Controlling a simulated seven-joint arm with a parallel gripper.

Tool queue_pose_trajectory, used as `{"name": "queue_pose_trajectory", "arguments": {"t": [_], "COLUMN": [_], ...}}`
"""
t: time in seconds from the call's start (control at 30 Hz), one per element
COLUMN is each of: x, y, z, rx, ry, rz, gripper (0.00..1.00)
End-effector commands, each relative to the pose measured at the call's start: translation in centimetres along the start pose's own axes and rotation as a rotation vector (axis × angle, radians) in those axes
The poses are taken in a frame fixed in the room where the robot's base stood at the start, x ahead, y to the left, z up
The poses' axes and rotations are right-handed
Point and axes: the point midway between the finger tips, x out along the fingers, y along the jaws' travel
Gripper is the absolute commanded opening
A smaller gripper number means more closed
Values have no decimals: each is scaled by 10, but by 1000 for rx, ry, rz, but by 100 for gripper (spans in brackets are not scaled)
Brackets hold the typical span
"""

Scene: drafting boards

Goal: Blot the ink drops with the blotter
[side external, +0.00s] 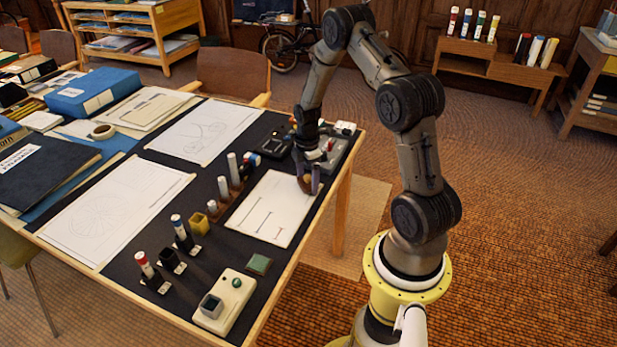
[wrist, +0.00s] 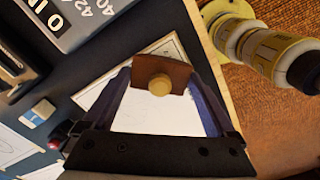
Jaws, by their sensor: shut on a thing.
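My gripper (side external: 309,181) is over the far right part of a white sheet with a few thin dark lines (side external: 262,222). It is shut on the blotter (wrist: 165,68), a brown piece with a round tan knob. In the wrist view, the blotter sits between the two dark fingers of my gripper (wrist: 162,82), with the sheet (wrist: 150,118) behind it. In the side view, the blotter (side external: 306,186) shows as a small brown patch. Whether it touches the sheet, I cannot tell. I cannot make out ink drops in either view.
Bottles and small holders (side external: 223,188) stand in a row left of the sheet. A pale box with a green knob (side external: 236,284) and a green pad (side external: 259,264) lie nearer. A grey device (side external: 338,150) stands behind my gripper. The table's right edge is close.

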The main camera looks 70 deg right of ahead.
Motion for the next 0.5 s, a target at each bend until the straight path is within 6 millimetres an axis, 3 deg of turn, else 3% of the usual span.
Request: {"name": "queue_pose_trajectory", "arguments": {"t": [0.5], "x": [0], "y": [-12], "z": [-16], "rx": [-1], "ry": [0], "rz": [-1], "gripper": [47]}}
